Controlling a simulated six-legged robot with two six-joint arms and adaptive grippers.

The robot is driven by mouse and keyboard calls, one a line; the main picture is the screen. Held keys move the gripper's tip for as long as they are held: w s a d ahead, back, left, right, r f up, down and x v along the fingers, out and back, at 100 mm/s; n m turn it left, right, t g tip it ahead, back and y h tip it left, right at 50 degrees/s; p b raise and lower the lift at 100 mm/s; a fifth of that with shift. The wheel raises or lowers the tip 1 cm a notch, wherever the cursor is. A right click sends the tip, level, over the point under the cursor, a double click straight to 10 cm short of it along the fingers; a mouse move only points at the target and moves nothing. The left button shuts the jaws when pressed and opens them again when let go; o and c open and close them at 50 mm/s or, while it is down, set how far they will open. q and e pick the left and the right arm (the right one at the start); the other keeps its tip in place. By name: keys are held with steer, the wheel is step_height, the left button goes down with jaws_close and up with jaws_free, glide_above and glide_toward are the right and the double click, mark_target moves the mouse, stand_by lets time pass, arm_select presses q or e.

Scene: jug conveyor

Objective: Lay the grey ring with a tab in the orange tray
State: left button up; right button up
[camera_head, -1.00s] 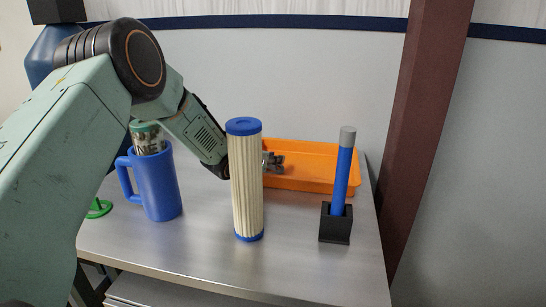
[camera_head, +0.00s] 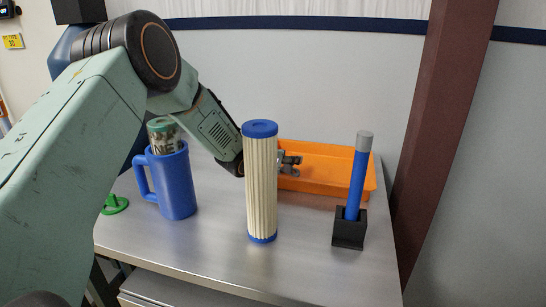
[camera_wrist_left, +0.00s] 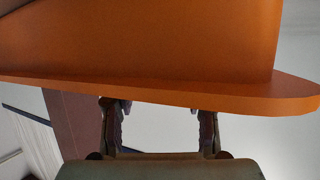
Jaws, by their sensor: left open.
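The orange tray (camera_head: 330,165) stands at the back of the metal table, partly hidden by the pleated filter and my left arm. My left gripper (camera_head: 290,164) is at the tray's left part, just past the filter. In the left wrist view the tray's rim (camera_wrist_left: 200,95) fills the upper part, close to the fingertips. There the left gripper (camera_wrist_left: 157,115) has its fingers apart, with nothing seen between them. I cannot tell whether they touch the tray. The grey ring with a tab is not seen in either view; the tray's left inside is hidden. My right gripper is not in view.
A tall pleated filter with blue caps (camera_head: 261,185) stands right in front of the gripper. A blue mug (camera_head: 175,183) holding a can (camera_head: 163,136) is on the left, near a green piece (camera_head: 115,205). A blue rod (camera_head: 357,185) stands in a black holder (camera_head: 348,230) on the right.

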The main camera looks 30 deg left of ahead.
arm_select(q)
steer(key=p+v, duration=0.2)
steer(key=v, duration=0.8)
steer(key=shift+r+p, duration=0.1)
steer(key=shift+p, duration=0.2)
steer(key=shift+v, duration=0.75)
steer(key=shift+s, duration=0.15)
